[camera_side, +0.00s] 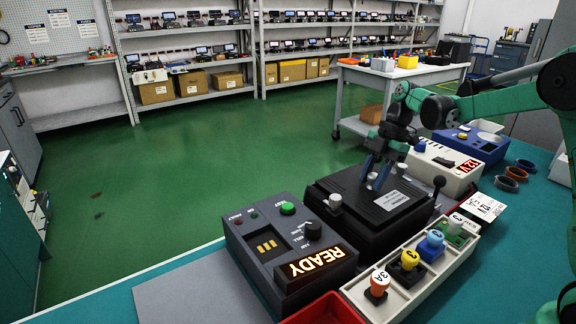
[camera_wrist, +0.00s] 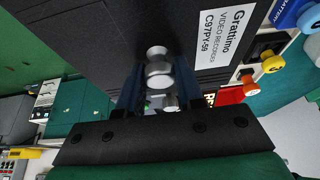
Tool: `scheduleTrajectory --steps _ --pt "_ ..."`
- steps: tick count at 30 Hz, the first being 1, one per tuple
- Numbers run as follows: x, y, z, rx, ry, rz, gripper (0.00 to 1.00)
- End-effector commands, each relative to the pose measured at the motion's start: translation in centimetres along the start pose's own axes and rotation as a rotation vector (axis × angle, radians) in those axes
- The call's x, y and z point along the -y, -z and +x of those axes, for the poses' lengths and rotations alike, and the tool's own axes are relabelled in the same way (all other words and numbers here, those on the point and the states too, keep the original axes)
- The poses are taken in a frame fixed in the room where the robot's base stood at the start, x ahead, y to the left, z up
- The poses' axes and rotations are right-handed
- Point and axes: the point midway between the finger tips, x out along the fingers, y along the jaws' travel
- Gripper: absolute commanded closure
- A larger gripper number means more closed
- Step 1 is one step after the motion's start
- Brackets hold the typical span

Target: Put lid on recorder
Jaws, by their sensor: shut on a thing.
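The black recorder (camera_side: 362,236) stands on the teal bench in the side view, between a grey READY unit and a long white tray. Its black lid (camera_side: 345,184) carries silver knobs and a white label, which reads "Grattimo Video Recorder" in the wrist view (camera_wrist: 222,38). The lid lies level over the recorder; I cannot tell whether it is fully seated. My gripper (camera_side: 374,176) points down at the lid, its blue fingers shut on a silver knob (camera_wrist: 159,74). The far side of the lid is partly hidden by my gripper.
The READY unit (camera_side: 287,232) is close on the left. The white tray (camera_side: 412,303) with coloured-capped plugs runs along the front right. A white 12V unit (camera_side: 441,170) and a blue unit (camera_side: 470,146) stand behind. A red bin (camera_side: 325,310) is at the front.

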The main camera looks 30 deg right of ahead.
Motion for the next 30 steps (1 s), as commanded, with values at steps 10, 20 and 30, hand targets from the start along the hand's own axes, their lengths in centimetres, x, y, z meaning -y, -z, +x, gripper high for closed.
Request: scheduleTrajectory --steps 10,20,30 --pt "0.0 -0.01 0.01 0.0 0.0 0.0 1.0" --pt "-0.01 -0.14 0.33 0.0 0.0 0.0 1.0" --pt "0.0 -0.27 0.66 0.0 0.0 0.0 1.0"
